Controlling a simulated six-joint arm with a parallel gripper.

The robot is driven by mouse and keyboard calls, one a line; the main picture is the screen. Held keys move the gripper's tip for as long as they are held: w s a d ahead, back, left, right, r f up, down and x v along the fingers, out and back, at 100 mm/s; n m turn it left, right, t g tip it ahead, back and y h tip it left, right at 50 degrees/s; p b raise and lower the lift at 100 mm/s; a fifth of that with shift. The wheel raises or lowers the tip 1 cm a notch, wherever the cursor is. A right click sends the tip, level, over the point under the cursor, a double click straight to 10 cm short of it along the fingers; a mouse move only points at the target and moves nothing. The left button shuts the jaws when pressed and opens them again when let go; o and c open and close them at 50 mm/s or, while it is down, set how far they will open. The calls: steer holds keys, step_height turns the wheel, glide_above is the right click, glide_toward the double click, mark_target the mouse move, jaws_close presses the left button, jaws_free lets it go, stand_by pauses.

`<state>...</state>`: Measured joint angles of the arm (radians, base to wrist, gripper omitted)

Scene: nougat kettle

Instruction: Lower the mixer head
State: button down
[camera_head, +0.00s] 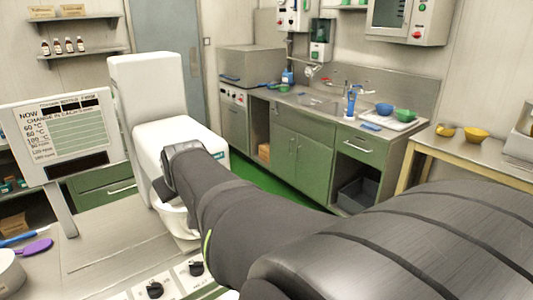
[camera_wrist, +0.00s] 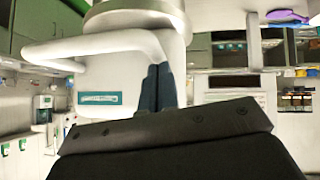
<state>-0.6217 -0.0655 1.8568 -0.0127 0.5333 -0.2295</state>
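The white mixer stands left of centre in the head view, with a tall rear column (camera_head: 148,85) and a boxy head (camera_head: 185,140) that looks roughly level. A white bowl (camera_head: 183,228) is below the head, partly hidden by my arm. My gripper (camera_head: 163,190) is at the head's near side. The wrist view is upside down. In it, my gripper's dark fingers (camera_wrist: 158,88) lie side by side, shut, with nothing visible between them. They overlap the white mixer head (camera_wrist: 115,75), near a curved white bar (camera_wrist: 90,45). Whether they touch it cannot be told.
A recipe board (camera_head: 70,140) stands left of the mixer. Knobs (camera_head: 155,289) are at the near table edge, and a purple spatula (camera_head: 36,248) lies at the left. Green cabinets (camera_head: 300,150) with a sink stand behind. My arm covers the lower right.

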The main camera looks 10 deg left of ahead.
steer(key=shift+s+f, duration=0.1)
steer(key=shift+f, duration=0.4)
steer(key=s+d+r, duration=0.2)
steer(key=s+r, duration=0.1)
steer(key=r, duration=0.3)
steer(key=s+d+r, duration=0.1)
steer(key=s+r, duration=0.2)
steer(key=r, duration=0.3)
steer(key=shift+d, duration=0.35)
steer(key=shift+f, duration=0.15)
steer(key=s+d+f+x, duration=0.1)
steer(key=f+x, duration=0.1)
steer(key=x, duration=1)
steer(key=shift+s, duration=0.1)
